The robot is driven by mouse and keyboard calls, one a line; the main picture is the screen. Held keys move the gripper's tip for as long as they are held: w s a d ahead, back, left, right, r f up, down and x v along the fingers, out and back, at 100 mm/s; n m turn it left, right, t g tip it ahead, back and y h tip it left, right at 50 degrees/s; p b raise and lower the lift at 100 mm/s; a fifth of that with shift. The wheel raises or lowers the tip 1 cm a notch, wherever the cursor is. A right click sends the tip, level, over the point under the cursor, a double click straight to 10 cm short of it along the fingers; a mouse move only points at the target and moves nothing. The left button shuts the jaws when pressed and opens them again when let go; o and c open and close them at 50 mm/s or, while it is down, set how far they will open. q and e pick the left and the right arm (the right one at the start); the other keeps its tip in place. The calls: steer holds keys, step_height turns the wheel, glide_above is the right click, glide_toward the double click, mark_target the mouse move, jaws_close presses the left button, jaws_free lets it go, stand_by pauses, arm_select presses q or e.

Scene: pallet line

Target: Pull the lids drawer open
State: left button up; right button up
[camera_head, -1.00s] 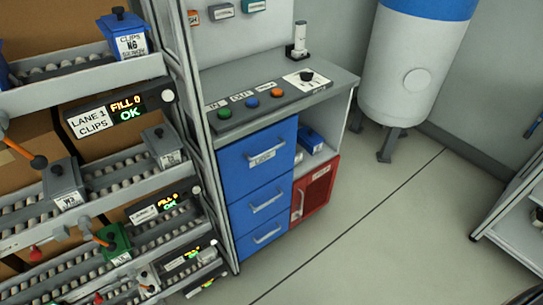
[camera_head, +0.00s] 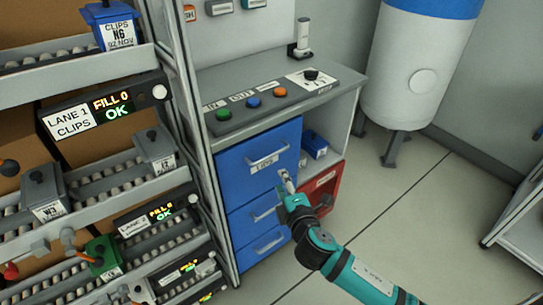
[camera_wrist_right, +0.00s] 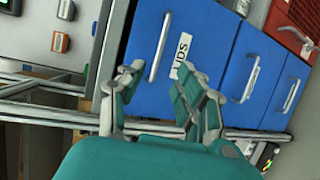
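The lids drawer (camera_head: 236,165) is the top blue drawer of the cabinet under the counter. Its front is flush with the cabinet, so it is closed. Its silver handle (camera_head: 264,161) and white label show in the head view. In the right wrist view the drawer (camera_wrist_right: 192,27) reads "LIDS", and its handle (camera_wrist_right: 160,47) lies ahead of the fingers. My right gripper (camera_head: 287,180) is in front of the drawer's lower right; it also shows in the right wrist view (camera_wrist_right: 160,90). Its fingers are apart with nothing between them. My left gripper is not in view.
Two more blue drawers (camera_head: 240,221) sit below, with a red door (camera_head: 325,186) to their right. A button panel (camera_head: 262,101) lies on the counter. A roller rack (camera_head: 110,185) with bins stands close on the left.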

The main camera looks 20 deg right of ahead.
mark_target(272, 155)
steer(key=w+f, duration=0.1)
steer(key=w, duration=0.3)
steer(key=w+f, duration=0.1)
steer(key=w, duration=0.4)
steer(key=w+f+b, duration=0.1)
steer(key=w, duration=0.4)
steer(key=shift+w+d, duration=0.1)
steer(key=shift+d, duration=0.25)
jaws_close()
steer(key=shift+r, duration=0.1)
